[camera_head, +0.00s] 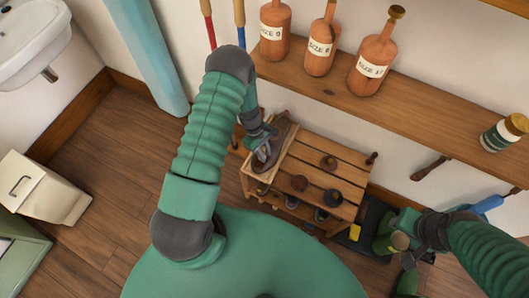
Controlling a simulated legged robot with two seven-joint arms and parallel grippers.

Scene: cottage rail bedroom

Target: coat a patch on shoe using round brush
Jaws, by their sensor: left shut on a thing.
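The dark brown shoe (280,134) lies lengthwise at the left end of a low slatted wooden bench (318,152). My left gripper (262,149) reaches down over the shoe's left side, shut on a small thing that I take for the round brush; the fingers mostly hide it. I cannot tell whether the brush touches the shoe. My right gripper (402,238) is at the lower right, off the bench; a tan round thing shows by it, and its jaws are not clear.
A cream bin (42,187) stands at left; the floor between is clear.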

